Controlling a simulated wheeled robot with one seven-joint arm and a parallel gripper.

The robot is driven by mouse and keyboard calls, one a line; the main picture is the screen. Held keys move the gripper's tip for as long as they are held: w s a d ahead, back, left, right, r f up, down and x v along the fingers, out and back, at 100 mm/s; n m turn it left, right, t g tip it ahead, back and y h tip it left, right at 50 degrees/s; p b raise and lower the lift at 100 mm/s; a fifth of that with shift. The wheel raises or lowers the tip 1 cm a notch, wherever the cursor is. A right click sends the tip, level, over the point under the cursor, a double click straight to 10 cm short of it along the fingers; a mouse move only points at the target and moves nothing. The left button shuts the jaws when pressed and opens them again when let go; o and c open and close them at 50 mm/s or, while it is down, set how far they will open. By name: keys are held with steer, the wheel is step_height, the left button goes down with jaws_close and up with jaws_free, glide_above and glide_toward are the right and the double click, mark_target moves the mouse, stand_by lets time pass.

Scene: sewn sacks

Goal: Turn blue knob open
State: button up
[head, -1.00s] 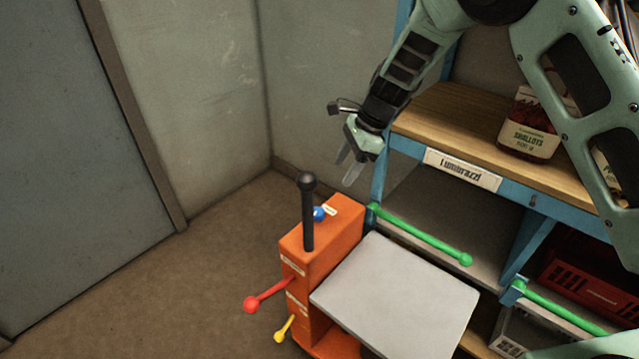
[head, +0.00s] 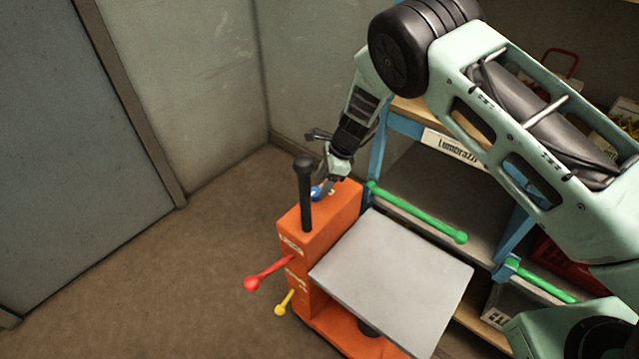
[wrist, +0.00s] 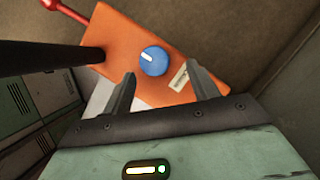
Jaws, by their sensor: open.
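The blue knob (wrist: 154,61) sits on top of the orange box (wrist: 120,45), with a white pointer mark on its face. In the head view the knob (head: 316,193) shows only in part, behind the black post and next to my gripper (head: 328,186). In the wrist view my gripper (wrist: 158,88) is open, with its two fingertips apart and the knob between and just beyond them. Nothing is held. Whether the fingers touch the knob cannot be told. A pale label (wrist: 180,77) lies beside the knob.
A black post (head: 305,195) rises from the box close to the knob. Red (head: 268,272) and yellow (head: 284,303) levers stick out of its side. A grey plate (head: 390,280) lies to the right. A blue shelf with green bars (head: 418,212) stands behind. The floor at left is clear.

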mark_target(315, 196)
steer(key=shift+x, duration=1.45)
